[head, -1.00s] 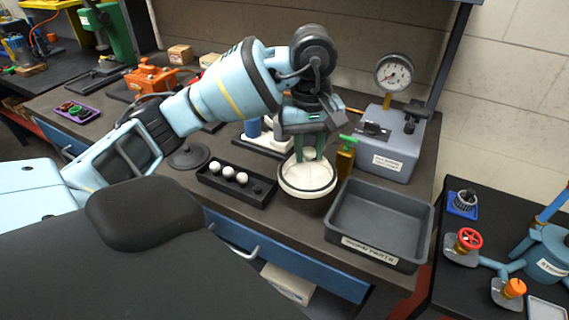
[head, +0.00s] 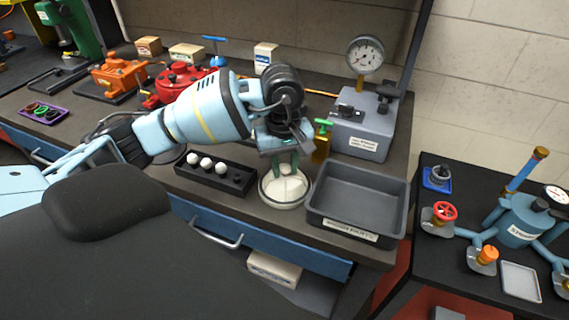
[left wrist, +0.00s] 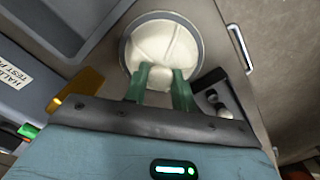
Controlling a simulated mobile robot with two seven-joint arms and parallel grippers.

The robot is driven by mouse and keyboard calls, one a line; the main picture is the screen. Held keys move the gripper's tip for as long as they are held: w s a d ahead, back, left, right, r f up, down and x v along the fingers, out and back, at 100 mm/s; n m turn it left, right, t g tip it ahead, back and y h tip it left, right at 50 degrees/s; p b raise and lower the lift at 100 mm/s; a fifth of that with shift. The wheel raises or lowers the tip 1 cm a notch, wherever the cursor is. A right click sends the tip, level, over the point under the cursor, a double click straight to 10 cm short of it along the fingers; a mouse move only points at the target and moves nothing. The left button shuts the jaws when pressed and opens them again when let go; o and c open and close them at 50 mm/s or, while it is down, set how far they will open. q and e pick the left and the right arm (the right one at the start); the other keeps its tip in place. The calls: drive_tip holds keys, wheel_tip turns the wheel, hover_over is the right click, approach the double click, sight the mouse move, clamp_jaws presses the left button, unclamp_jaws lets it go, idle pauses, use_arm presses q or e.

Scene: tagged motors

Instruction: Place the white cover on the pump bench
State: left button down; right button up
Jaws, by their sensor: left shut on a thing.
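The white cover (head: 284,188) is a round, shallow white disc with a dark rim and raised ribs. In the left wrist view the cover (left wrist: 160,42) shows just past the green fingers of the left gripper (left wrist: 162,78). The cover is near the bench's front edge, between the black ball tray and the grey bin; I cannot tell how high it is above the bench top. The right gripper is not in view. I cannot make out which bench is the pump bench by a label.
A grey bin (head: 325,215) stands right of the cover, a black tray (head: 238,184) with white balls left. A grey gauge box (head: 362,138) stands behind. Across a gap, a dark bench (head: 453,267) at right carries a blue pump-like unit (head: 519,227) and valves.

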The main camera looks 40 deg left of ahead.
sight(283, 167)
use_arm(q)
drive_tip(key=shift+f, duration=0.15)
drive_tip(key=c, duration=1.1)
unclamp_jaws()
drive_tip(key=shift+c, duration=0.2)
wheel_tip(283, 167, up, 12)
drive_tip(key=shift+s+r, duration=0.15)
drive_tip(key=shift+r, duration=0.05)
drive_tip(key=shift+a, duration=0.1)
